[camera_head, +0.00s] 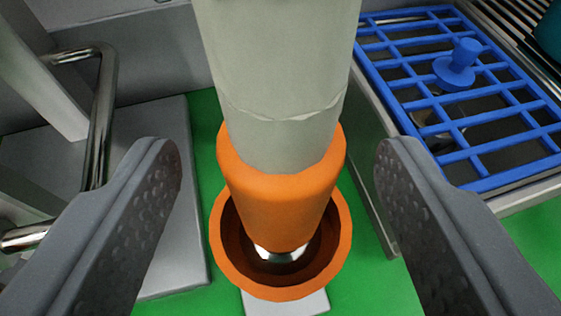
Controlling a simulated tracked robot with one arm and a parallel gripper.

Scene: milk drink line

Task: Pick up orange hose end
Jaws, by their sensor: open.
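The orange hose end (277,205) is in the middle of the view, a collar with a wider flared rim at the bottom. A thick pale grey-green hose (280,70) runs down into its top. A shiny metal part shows inside the rim. My gripper (278,165) is open, one finger at the left and one at the right of the orange hose end. Clear gaps show on both sides, and neither finger appears to touch it. What lies behind the hose is hidden.
A blue grid (480,165) with a blue knob (460,62) lies on a metal-edged tray at the right. A bent metal handle (97,130) and a grey plate (185,240) are at the left. Green floor (350,285) shows around the hose end.

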